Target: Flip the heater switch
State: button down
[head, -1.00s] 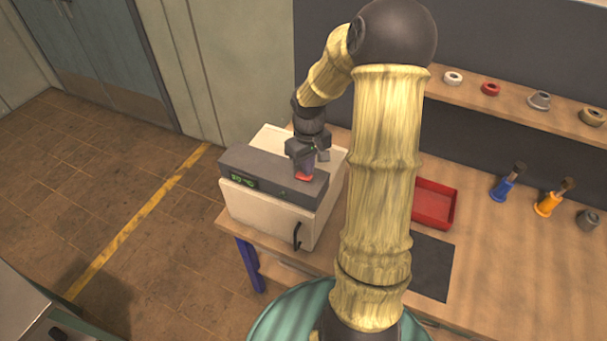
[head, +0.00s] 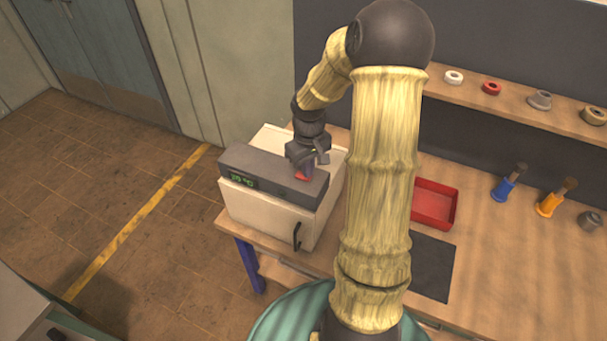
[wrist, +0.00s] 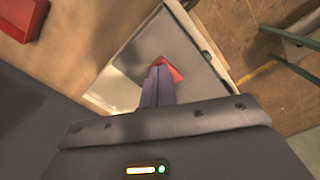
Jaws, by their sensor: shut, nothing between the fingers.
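The heater switch is a red rocker (head: 302,176) on the dark grey top panel (head: 262,170) of a cream box (head: 266,212) on the bench. It also shows in the wrist view as a red piece (wrist: 170,70) at the fingertips. My gripper (head: 304,170) points down over the switch with its fingers together and nothing between them. In the wrist view the fingertips (wrist: 158,72) overlap the switch's near edge. They look to be touching it or just above it; I cannot tell which. The fingers hide part of the switch.
A green display (head: 242,181) is on the panel's front, and a black handle (head: 297,236) is on the box's front. A red tray (head: 434,204) lies to the right beyond my arm. Blue (head: 503,190) and orange (head: 546,205) handled tools stand farther right.

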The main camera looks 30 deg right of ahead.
jog(key=shift+f, duration=0.35)
jog(key=shift+s+r, duration=0.1)
jog(key=shift+r+p, duration=3)
jog(key=shift+r, duration=0.5)
jog(key=s+a+f+m+t+b, duration=0.1)
jog(key=s+a+f+t+b, duration=0.1)
jog(key=s+a+b, duration=0.6)
jog(key=s+a, duration=0.4)
jog(key=a, duration=0.1)
jog(key=shift+s+a+m+t, duration=0.15)
jog(key=shift+a+m+t, duration=0.1)
jog(key=shift+m+t, duration=0.05)
